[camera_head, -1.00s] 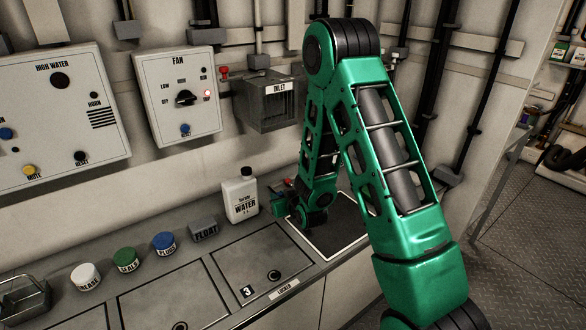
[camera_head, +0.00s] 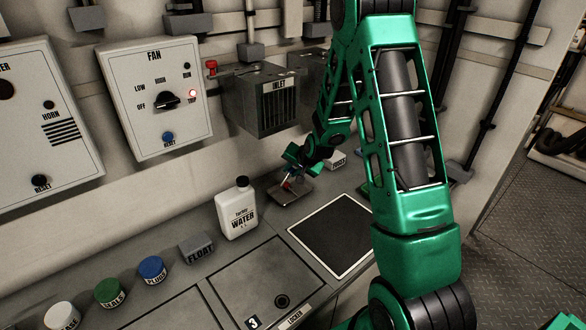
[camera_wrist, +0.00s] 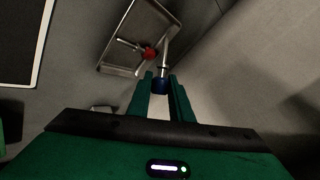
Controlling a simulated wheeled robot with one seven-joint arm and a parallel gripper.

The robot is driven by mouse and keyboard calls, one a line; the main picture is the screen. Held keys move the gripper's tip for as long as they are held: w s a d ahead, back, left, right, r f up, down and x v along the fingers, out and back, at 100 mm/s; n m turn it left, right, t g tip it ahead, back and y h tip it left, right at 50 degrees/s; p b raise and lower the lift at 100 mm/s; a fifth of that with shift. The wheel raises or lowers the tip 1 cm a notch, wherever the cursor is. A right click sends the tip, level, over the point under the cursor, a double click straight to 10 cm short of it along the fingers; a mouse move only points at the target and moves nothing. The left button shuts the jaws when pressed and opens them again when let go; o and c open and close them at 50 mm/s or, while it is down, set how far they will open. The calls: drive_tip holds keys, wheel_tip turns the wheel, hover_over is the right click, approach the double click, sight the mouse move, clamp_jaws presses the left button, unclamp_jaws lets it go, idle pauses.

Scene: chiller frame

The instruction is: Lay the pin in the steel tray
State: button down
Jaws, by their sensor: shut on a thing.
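My gripper (camera_wrist: 164,92) is shut on a pin with a blue end (camera_wrist: 160,86) and a bright steel shaft (camera_wrist: 165,58) pointing away from the fingers. In the wrist view the shaft overlaps the right side of the steel tray (camera_wrist: 112,69); whether it touches the tray is unclear. A red-ended piece with thin metal rods (camera_wrist: 150,53) appears within the tray outline. In the head view the steel tray (camera_head: 303,192) stands on the counter right of the water bottle. My gripper (camera_head: 290,181) is over its left part, small and partly hidden there.
A white water bottle (camera_head: 237,210) stands left of the tray, with a grey float block (camera_head: 197,247) beyond. A dark framed mat (camera_head: 335,235) lies in front of the tray. The inlet box (camera_head: 265,98) hangs on the wall above. A small labelled block (camera_head: 337,160) sits behind.

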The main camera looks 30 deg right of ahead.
drive_tip(key=shift+s+d, duration=0.1)
drive_tip(key=shift+d, duration=0.45)
drive_tip(key=shift+s+d+f, duration=0.1)
drive_tip(key=shift+d+f, duration=0.05)
drive_tip(key=shift+f, duration=2.95)
drive_tip(key=c, duration=1.5)
unclamp_jaws()
